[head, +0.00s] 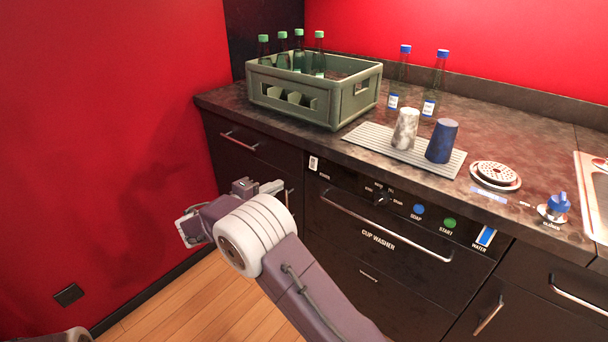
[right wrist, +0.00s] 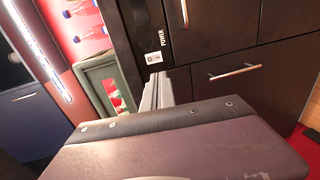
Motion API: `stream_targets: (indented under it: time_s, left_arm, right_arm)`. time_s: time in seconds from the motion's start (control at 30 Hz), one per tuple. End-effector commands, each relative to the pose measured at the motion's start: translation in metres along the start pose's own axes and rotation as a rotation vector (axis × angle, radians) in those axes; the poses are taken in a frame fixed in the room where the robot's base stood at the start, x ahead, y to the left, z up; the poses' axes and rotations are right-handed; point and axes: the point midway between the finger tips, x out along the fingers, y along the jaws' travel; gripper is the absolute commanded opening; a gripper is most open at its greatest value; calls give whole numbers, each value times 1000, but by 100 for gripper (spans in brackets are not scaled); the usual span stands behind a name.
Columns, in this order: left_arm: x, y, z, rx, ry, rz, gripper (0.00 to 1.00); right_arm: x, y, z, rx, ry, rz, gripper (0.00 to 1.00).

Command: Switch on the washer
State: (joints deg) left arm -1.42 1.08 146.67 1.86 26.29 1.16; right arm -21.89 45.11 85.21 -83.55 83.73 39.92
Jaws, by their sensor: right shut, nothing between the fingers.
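The cup washer (head: 378,240) is a black front panel under the counter. Its white power switch (head: 313,163) is at the panel's upper left. It also shows in the right wrist view as the power switch (right wrist: 153,57) beside the word POWER. The panel also carries a dial (head: 381,199), a blue soap button (head: 418,209), a green start button (head: 450,223) and a blue-and-white water switch (head: 486,237). My right gripper (head: 272,187) is shut and empty, left of and below the power switch. In the right wrist view its fingers (right wrist: 157,92) appear near the switch; contact cannot be told. My left gripper is not visible.
On the counter (head: 330,143) stand a green crate (head: 345,103) with several bottles, two blue-capped bottles, a ridged mat (head: 365,138) with two cups, a round rinser (head: 496,175) and a blue-handled knob (head: 558,205). Drawer handles (head: 240,141) stick out. A red wall closes the left.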

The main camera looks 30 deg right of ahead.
Motion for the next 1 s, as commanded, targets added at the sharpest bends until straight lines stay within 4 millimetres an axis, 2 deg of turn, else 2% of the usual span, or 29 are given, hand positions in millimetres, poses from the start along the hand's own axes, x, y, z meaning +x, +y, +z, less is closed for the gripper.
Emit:
stream_targets:
  time_s: [0.17, 0.5, 0.7, 0.83, 1.0]
  left_arm:
    - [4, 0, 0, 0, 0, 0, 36]
    - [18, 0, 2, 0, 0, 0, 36]
    - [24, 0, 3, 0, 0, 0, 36]
    - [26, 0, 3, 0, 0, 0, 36]
    - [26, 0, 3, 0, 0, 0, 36]
  right_arm:
    - [17, -1, 0, 1, -2, 0, 0]
    - [91, -2, 1, 0, -4, -1, 0]
    - [125, -2, 1, 0, -3, 0, 0]
    - [137, -1, 1, 1, -3, -1, 0]
    - [141, 0, 0, 0, 0, -1, 0]
